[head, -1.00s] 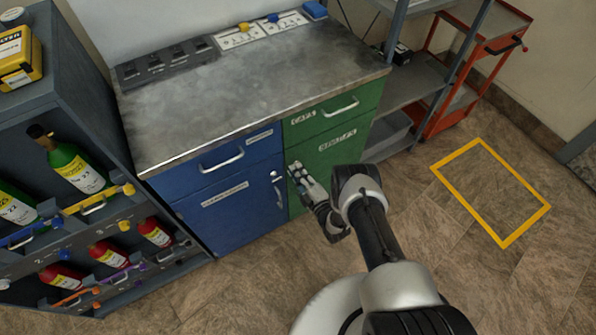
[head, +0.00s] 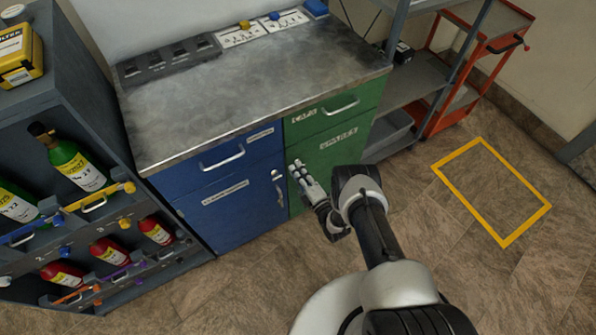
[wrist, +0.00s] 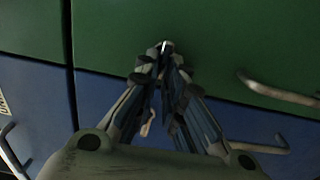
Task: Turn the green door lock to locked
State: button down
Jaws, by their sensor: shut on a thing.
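The green door (head: 330,155) is the lower right front of the cabinet and looks shut. My gripper (head: 297,168) is at its upper left corner, beside the seam with the blue door (head: 235,212). In the wrist view my gripper (wrist: 164,52) has its fingertips drawn together against the green door (wrist: 210,35), just on the green side of the seam. A small bright bit shows between the tips. The fingers cover the lock, so how it is turned cannot be told.
The blue door's handle (head: 278,188) is close to my gripper's left. The green door's handle (wrist: 275,90) shows in the wrist view, right of the fingers. A bottle rack (head: 75,215) stands left. Floor is clear inside the yellow outline (head: 525,222).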

jog(key=c, duration=1.7)
grip_release()
jog(key=v, duration=1.2)
